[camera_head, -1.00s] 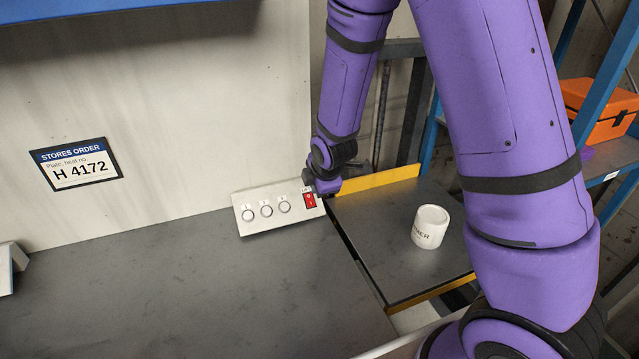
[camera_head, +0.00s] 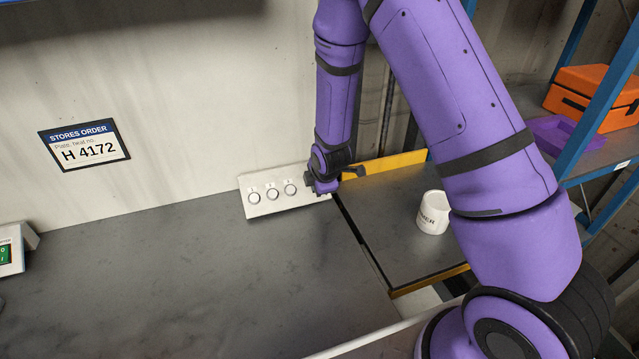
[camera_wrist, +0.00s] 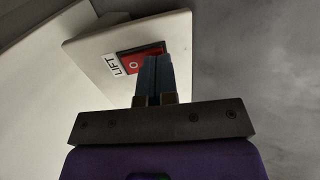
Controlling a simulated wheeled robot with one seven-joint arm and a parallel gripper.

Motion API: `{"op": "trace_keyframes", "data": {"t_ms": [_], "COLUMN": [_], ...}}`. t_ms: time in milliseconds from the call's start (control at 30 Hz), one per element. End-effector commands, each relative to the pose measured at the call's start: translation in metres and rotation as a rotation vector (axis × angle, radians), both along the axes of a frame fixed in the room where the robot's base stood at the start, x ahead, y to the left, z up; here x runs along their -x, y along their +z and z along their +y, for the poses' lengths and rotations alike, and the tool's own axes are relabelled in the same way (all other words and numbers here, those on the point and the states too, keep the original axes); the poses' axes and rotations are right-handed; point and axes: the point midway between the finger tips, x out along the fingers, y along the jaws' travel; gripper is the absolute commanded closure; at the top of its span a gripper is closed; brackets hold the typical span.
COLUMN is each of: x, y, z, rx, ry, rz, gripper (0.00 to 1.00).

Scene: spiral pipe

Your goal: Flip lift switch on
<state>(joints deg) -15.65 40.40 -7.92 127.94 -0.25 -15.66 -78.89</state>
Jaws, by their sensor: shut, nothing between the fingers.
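The control panel (camera_head: 262,204) is a pale sloped box with round buttons, standing against the wall at the back of the bench. The red lift switch (camera_wrist: 135,64) shows in the wrist view beside a "LIFT" label (camera_wrist: 112,64); its "O" end is visible. My gripper (camera_wrist: 154,60) is shut and empty, its fingertips over the other end of the switch. I cannot tell whether they touch it. In the head view my gripper (camera_head: 320,186) is at the panel's right end and hides the switch.
A white cup (camera_head: 433,213) stands on the dark platform (camera_head: 385,215) right of the bench. A yellow edge strip (camera_head: 385,166) runs behind it. An orange case (camera_head: 590,98) sits on the right shelf.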

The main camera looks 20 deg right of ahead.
Motion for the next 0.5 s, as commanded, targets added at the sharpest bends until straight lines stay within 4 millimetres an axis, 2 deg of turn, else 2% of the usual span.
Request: {"op": "trace_keyframes", "data": {"t_ms": [500], "x": [-0.0009], "y": [-0.0040], "z": [-0.0002], "rx": [0.001], "ry": [0.000], "rz": [0.000], "gripper": [1.00]}}
